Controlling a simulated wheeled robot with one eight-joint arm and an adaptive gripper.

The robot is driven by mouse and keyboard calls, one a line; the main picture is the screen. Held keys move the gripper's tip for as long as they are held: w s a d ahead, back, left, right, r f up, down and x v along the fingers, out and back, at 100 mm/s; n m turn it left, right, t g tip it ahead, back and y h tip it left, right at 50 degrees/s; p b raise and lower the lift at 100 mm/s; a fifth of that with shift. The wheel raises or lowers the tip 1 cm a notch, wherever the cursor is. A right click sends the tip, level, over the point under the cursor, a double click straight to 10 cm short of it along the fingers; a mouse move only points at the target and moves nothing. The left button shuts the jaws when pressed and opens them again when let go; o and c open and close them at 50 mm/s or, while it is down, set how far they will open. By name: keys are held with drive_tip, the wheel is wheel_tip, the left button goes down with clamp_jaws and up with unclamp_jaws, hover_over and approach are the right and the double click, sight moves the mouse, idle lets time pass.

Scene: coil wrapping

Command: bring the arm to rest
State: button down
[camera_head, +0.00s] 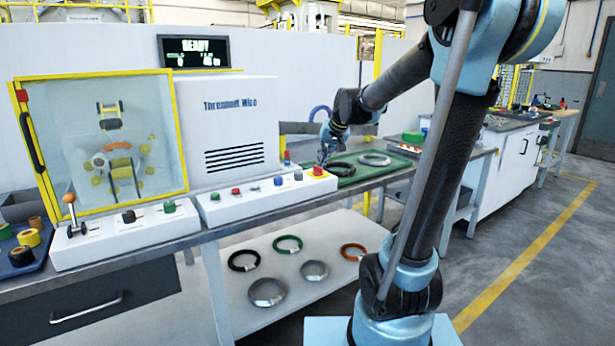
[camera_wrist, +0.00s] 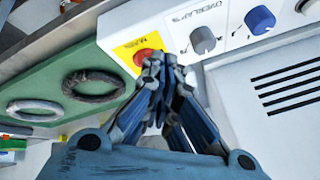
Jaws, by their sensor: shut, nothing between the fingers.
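My gripper (camera_wrist: 163,72) is shut and empty in the wrist view, its fingertips together. It appears over the edge of the control panel, close to the red button (camera_wrist: 148,58) on its yellow plate; I cannot tell the height between them. In the head view my gripper (camera_head: 322,155) is small and partly dark, beside the green mat (camera_head: 345,180) and behind the red button (camera_head: 318,171). My arm reaches from the right side of the picture toward the bench.
A dark coil (camera_head: 341,169) and a grey coil (camera_head: 374,159) lie on the green mat. The wrapping machine (camera_head: 228,130) stands left, with a yellow-framed door (camera_head: 100,140). Several coils lie on the lower shelf (camera_head: 290,300). The floor (camera_head: 530,220) at right is clear.

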drive_tip(key=s+d+f+g+h, duration=0.1)
drive_tip(key=s+d+f, duration=0.3)
drive_tip(key=s, duration=0.6)
drive_tip(key=s+d+f+g+h, duration=0.1)
drive_tip(key=s+d+f, duration=0.4)
drive_tip(key=s, duration=0.6)
drive_tip(key=s+d+f+g+h, duration=0.1)
drive_tip(key=s+d+f, duration=0.3)
drive_tip(key=s+f, duration=0.3)
drive_tip(key=s, duration=0.4)
drive_tip(key=shift+s+d+f, duration=0.25)
drive_tip(key=shift+d+f, duration=0.15)
